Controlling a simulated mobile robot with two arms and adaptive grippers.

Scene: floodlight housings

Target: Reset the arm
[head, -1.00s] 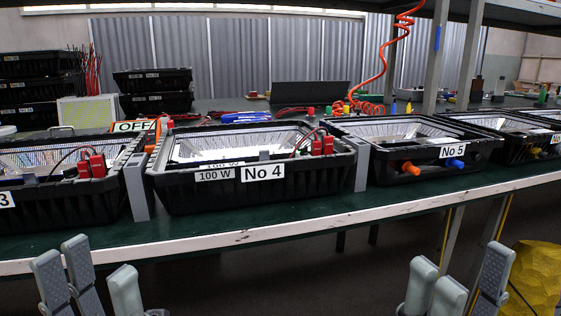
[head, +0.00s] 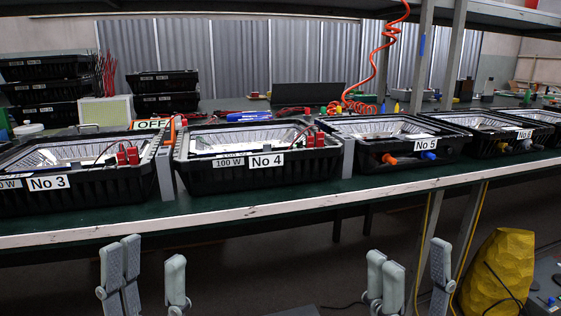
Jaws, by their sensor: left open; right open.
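My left gripper (head: 148,262) is at the lower left in the head view, in front of the bench and below its edge level. Its fingers are apart with nothing between them. My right gripper (head: 412,268) is at the lower right, also in front of the bench, open and empty. Both are clear of the floodlight housings. The black housings No 3 (head: 100,192), No 4 (head: 205,184) and No 5 (head: 385,166) stand in a row on the green bench. Most of my arms is out of view.
The bench's white front edge (head: 285,208) runs across the view. Stacked black housings (head: 165,84) stand behind on the left. An orange coiled hose (head: 380,62) hangs over the bench. A yellow bag (head: 500,268) is at the lower right. Dark floor lies between my grippers.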

